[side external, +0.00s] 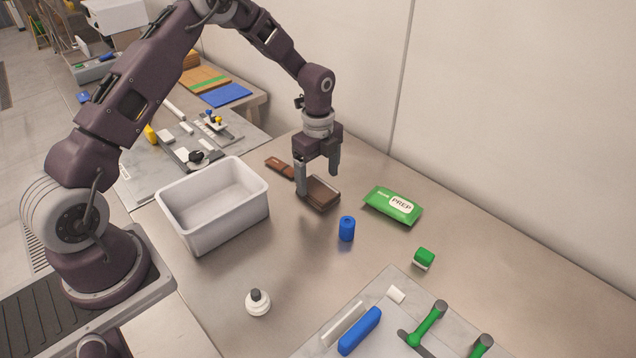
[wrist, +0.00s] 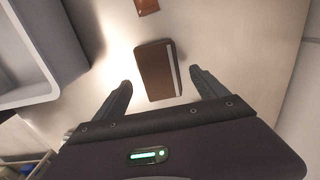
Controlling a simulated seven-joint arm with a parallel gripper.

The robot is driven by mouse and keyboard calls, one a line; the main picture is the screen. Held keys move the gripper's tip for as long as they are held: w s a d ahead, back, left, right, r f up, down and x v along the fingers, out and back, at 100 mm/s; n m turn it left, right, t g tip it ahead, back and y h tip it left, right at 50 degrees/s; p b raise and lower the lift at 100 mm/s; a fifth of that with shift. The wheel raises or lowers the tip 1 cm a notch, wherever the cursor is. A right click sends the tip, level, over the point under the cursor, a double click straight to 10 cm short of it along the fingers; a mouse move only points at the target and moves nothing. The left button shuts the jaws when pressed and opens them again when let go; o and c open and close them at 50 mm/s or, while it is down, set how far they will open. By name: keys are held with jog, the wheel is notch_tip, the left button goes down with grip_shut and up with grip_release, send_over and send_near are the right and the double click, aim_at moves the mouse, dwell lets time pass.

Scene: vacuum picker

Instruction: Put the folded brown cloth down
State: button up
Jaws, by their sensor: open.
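The folded brown cloth (side external: 322,194) lies on the metal table, with a pale strip along one edge. In the wrist view the cloth (wrist: 155,70) lies just ahead of and between my two fingertips. My gripper (side external: 319,183) is above the cloth with its fingers spread. In the wrist view my gripper (wrist: 160,88) is open, with a gap between each finger and the cloth. Nothing is held. In the side view the near finger hides part of the cloth.
A white bin (side external: 212,205) stands left of the cloth. A brown item (side external: 279,167) lies behind it. A green PREP packet (side external: 393,205), a blue cylinder (side external: 347,229), a green-and-white block (side external: 423,259) and a white bottle (side external: 257,302) stand or lie around.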

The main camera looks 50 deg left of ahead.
aim_at(318, 187)
notch_tip(318, 187, up, 10)
jog(key=s+d+r+n+t+y, duration=0.1)
jog(key=s+d+r+n, duration=0.15)
jog(key=s+r, duration=0.35)
jog(key=s+d+r+n+t, duration=0.1)
jog(key=s+r+n, duration=0.35)
jog(key=r, duration=0.35)
jog(key=s+d+r+n+t, duration=0.1)
jog(key=s+n, duration=0.4)
jog(key=s, duration=0.5)
jog(key=s+d+r+n+t+h, duration=0.1)
jog(key=s+d+n+t, duration=0.1)
jog(key=s+n, duration=0.4)
jog(key=s, duration=0.4)
jog(key=shift+s+d+r+t, duration=0.2)
jog(key=shift+d+r+t, duration=0.1)
jog(key=shift+r, duration=0.1)
